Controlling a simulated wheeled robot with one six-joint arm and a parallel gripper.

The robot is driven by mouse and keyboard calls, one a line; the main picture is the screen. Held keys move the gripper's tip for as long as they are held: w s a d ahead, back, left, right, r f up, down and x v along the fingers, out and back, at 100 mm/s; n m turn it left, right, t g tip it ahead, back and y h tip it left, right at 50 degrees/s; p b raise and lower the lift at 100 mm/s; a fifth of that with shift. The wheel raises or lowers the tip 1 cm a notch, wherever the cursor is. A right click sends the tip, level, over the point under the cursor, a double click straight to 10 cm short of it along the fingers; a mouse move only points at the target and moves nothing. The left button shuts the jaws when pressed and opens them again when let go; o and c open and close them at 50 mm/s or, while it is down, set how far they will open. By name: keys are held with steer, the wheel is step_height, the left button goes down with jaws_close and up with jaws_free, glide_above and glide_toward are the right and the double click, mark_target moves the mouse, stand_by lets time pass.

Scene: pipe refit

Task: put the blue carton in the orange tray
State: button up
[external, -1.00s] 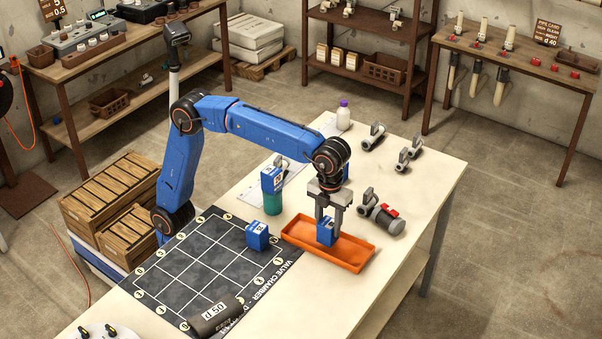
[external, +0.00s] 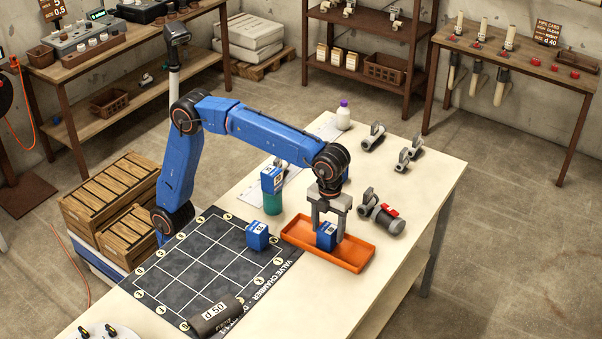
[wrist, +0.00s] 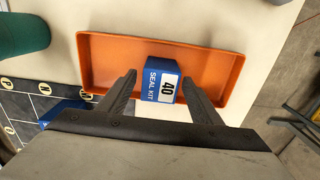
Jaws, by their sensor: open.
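A blue carton (external: 326,236) stands inside the orange tray (external: 355,262). In the wrist view this carton (wrist: 160,86) reads "SEAL KIT" and "40", and the tray (wrist: 95,60) lies around it. My gripper (external: 327,232) is open, with its fingers on either side of the carton; in the wrist view gaps show between the fingers (wrist: 158,88) and the carton. A second blue carton (external: 257,236) stands on the dark grid mat left of the tray. A third blue carton (external: 272,178) sits on top of a green cylinder.
The dark mat (external: 180,282) carries a dark cylinder (external: 215,316) at its near edge. Grey fittings (external: 387,219) with a red part lie right of the tray. A white bottle (external: 343,117) stands at the back.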

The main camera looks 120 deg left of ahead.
mark_target(328, 227)
step_height(328, 227, up, 12)
stand_by(0.5)
